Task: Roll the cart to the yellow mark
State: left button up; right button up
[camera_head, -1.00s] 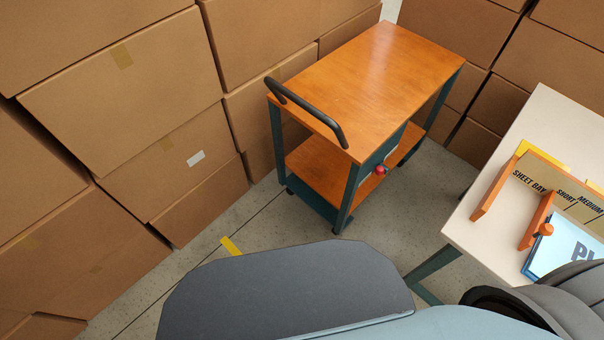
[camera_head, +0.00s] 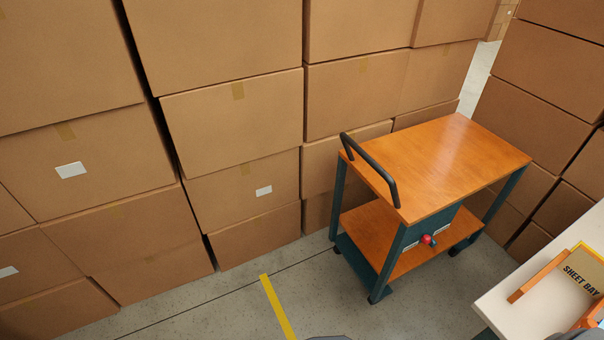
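The cart (camera_head: 450,165) stands on the floor right of the middle. It has an orange wooden top, a lower orange shelf, dark teal legs on casters and a black handle (camera_head: 370,170) at its left end. A red knob (camera_head: 427,240) sits on its near side. The yellow mark (camera_head: 277,308) is a strip on the floor to the left of and nearer than the cart, apart from it; its near end runs to the bottom edge. Neither of my grippers is in view.
Stacked cardboard boxes (camera_head: 235,110) wall off the left and back, and more boxes (camera_head: 535,120) stand at the right. Bare floor (camera_head: 220,310) lies around the yellow strip.

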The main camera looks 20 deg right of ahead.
aim_at(422, 175)
jog(key=u, duration=0.35)
jog(key=k, duration=0.6)
jog(key=u, duration=0.95)
jog(key=i, duration=1.2)
jog(key=z, duration=1.25)
jog(key=i, duration=0.9)
jog(key=z, duration=0.95)
